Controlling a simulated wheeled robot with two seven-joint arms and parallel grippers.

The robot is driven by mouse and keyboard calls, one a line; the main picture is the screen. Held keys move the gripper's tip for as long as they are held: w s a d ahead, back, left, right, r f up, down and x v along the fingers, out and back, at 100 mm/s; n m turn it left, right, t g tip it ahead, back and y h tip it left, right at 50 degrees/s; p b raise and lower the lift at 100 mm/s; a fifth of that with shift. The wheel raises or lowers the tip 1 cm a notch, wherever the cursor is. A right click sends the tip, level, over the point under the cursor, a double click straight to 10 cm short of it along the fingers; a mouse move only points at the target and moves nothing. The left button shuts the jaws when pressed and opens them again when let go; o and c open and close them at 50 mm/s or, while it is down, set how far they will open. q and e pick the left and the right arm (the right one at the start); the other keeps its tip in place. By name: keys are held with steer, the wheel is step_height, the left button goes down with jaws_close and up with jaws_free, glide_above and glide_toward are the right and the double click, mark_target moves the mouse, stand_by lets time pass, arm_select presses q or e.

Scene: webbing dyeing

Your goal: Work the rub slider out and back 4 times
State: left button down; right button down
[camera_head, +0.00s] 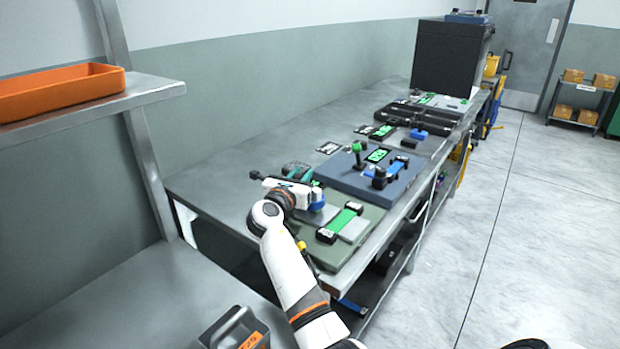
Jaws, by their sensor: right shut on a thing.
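My right gripper (312,198), at the end of the white arm rising from the bottom, is over the far-left part of an olive-green board (340,255). It is shut on the rub slider, whose rounded blue knob (318,206) shows beside the fingers. The slider's lower part and the exact finger contact are hidden by the gripper and wrist. Beside it on the board is a green strip (342,220) with dark end blocks and a grey plate. My left gripper is not in view.
A teal tool (297,170) is close behind the gripper. An orange tray (62,90) sits on the left shelf. Bare bench (235,165) lies left.

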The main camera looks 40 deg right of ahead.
steer(key=shift+r, duration=0.1)
steer(key=c, duration=1.6)
jaws_free()
steer(key=shift+w+a, duration=0.1)
steer(key=o, duration=0.4)
steer(key=shift+w, duration=0.2)
steer(key=shift+s, duration=0.1)
steer(key=shift+s+a+p, duration=0.15)
steer(key=shift+a+p, duration=0.15)
steer(key=shift+p, duration=0.05)
steer(key=p+v, duration=0.5)
steer(key=v, duration=0.5)
steer(key=shift+s+a, duration=0.1)
steer(key=shift+a, duration=0.05)
steer(key=shift+s+a, duration=0.25)
steer(key=shift+a, duration=0.15)
